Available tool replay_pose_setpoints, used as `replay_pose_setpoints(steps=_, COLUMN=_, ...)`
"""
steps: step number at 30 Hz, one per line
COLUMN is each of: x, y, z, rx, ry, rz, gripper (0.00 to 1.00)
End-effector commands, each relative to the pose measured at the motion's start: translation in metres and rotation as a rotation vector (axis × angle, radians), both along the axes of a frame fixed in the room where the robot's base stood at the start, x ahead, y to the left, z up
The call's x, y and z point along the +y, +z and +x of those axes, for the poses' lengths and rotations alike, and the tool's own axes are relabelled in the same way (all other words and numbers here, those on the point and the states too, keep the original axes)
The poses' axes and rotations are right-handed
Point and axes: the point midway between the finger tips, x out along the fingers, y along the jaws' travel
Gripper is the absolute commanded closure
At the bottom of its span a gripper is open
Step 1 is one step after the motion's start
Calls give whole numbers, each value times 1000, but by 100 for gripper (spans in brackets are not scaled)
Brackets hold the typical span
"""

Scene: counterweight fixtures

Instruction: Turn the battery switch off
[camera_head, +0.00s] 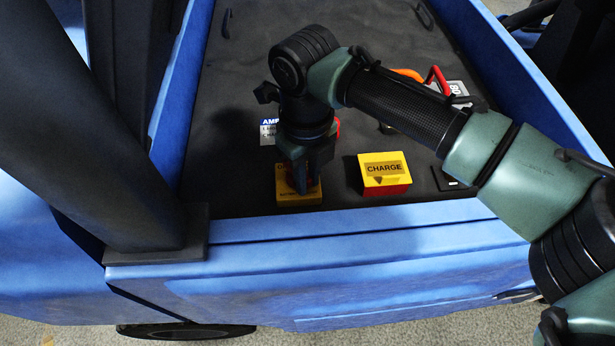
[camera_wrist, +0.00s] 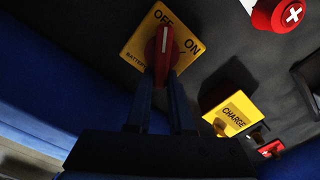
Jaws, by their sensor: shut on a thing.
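The battery switch is a yellow plate (camera_wrist: 137,48) marked OFF, ON and BATTERY, with a red knob (camera_wrist: 164,50) bearing a white line. In the wrist view the line points up, close to the right end of the OFF label and away from ON. My gripper (camera_wrist: 162,74) is shut on the knob, one finger on each side. In the head view my gripper (camera_head: 300,180) reaches straight down onto the switch plate (camera_head: 298,199) near the truck's front edge and hides most of the knob.
A yellow and red CHARGE box (camera_head: 384,170) stands right of the switch. A red button with a white cross (camera_wrist: 290,14) is nearby. The blue front wall (camera_head: 350,235) and a dark post (camera_head: 90,130) at left border the dark deck.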

Motion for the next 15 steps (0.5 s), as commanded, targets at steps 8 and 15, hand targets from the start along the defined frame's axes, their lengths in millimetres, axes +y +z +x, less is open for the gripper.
replay_pose_setpoints(steps=8, x=-1, y=5, z=11, rx=-36, ry=-10, rz=6, gripper=100)
replay_pose_setpoints(steps=15, x=-2, y=4, z=12, rx=-38, ry=-12, rz=6, gripper=100)
